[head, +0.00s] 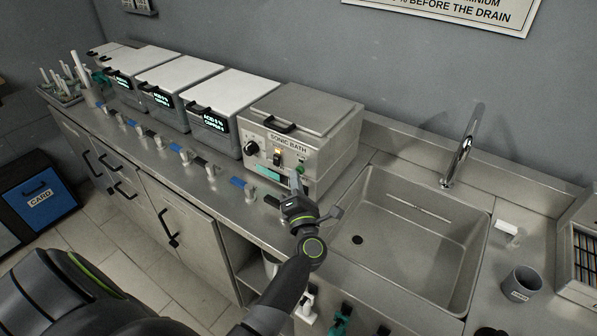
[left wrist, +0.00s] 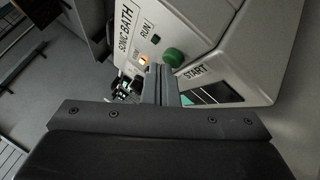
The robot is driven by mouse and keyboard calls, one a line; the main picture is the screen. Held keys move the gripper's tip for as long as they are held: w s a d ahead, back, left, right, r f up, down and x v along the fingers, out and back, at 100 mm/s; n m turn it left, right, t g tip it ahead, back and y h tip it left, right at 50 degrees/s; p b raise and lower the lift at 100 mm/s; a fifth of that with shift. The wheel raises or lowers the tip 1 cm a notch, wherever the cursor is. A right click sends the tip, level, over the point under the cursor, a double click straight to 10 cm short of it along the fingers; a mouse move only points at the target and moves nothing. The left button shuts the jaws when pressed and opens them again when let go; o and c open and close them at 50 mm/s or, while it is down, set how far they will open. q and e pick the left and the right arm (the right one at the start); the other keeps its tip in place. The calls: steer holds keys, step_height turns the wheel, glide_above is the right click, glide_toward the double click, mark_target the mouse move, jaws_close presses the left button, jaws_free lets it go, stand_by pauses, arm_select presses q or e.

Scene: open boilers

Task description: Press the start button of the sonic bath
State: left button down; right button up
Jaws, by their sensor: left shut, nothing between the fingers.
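The sonic bath (head: 313,128) is a grey metal box with a handled lid, standing on the counter left of the sink. Its front panel has a black knob, a small lit orange switch (head: 277,155) and a teal display. The round green button (left wrist: 173,57) stands beside the word START in the left wrist view. My left gripper (head: 296,180) is shut and empty in front of the panel's right part. Its fingertips (left wrist: 160,72) appear close beside the green button; I cannot tell whether they touch it. The RUN window (left wrist: 155,39) looks dark. My right gripper is out of view.
Several lidded acid boilers (head: 182,80) stand in a row left of the bath. The sink (head: 415,235) with its tap (head: 462,150) lies to the right, and a grey cup (head: 521,284) stands beyond it. Small clips or taps line the counter's front edge.

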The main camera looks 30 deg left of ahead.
arm_select(q)
steer(key=shift+w, duration=0.2)
steer(key=shift+s, duration=0.1)
stand_by(0.4)
steer(key=shift+s, duration=0.8)
steer(key=shift+s+a+p, duration=0.15)
steer(key=shift+s+p, duration=0.15)
steer(key=shift+s, duration=0.95)
steer(key=shift+s+a+p, duration=0.1)
steer(key=shift+s+p, duration=0.2)
steer(key=shift+s, duration=0.9)
